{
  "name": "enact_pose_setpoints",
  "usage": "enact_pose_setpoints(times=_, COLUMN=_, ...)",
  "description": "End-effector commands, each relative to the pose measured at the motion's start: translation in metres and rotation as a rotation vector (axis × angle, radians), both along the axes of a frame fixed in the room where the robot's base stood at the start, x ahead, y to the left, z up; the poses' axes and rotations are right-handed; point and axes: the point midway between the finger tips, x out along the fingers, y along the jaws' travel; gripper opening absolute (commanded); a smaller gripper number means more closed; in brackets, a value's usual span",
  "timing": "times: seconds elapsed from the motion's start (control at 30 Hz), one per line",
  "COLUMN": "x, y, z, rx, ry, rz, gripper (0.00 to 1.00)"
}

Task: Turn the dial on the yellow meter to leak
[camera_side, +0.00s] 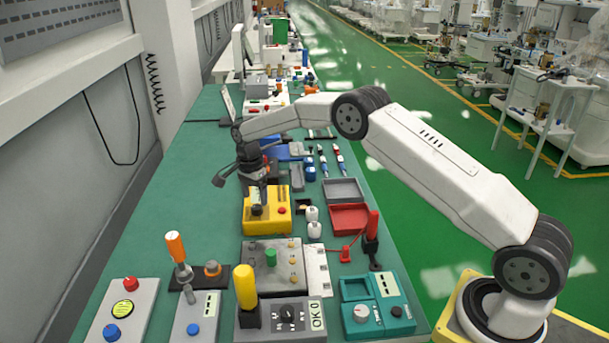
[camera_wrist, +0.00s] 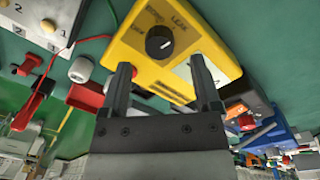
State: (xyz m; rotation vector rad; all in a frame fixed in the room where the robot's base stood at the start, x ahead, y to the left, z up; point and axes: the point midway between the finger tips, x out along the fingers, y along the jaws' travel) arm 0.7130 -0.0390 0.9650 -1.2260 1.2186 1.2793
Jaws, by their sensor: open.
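The yellow meter (camera_side: 285,222) stands on the green bench in the side view, and its face fills the upper middle of the wrist view (camera_wrist: 135,45). Its round black dial (camera_wrist: 159,42) has a small light mark, but which label it points at is too small to tell.
A grey panel with a green knob (camera_side: 271,258) lies in front. An orange-handled lever (camera_side: 175,247) rises at front left. The bench left of the meter is clear.

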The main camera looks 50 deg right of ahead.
Motion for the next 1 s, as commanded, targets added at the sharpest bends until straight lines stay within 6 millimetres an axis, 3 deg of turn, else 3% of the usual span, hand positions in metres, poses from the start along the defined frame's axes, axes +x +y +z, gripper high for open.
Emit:
enact_pose_setpoints(times=0.33, x=0.002, y=0.000, z=0.039, rx=0.000, ry=-0.001, rz=0.000, gripper=0.81)
enact_pose_setpoints(times=1.0, x=-0.004, y=0.002, z=0.047, rx=0.002, ry=-0.010, rz=0.050, gripper=0.81)
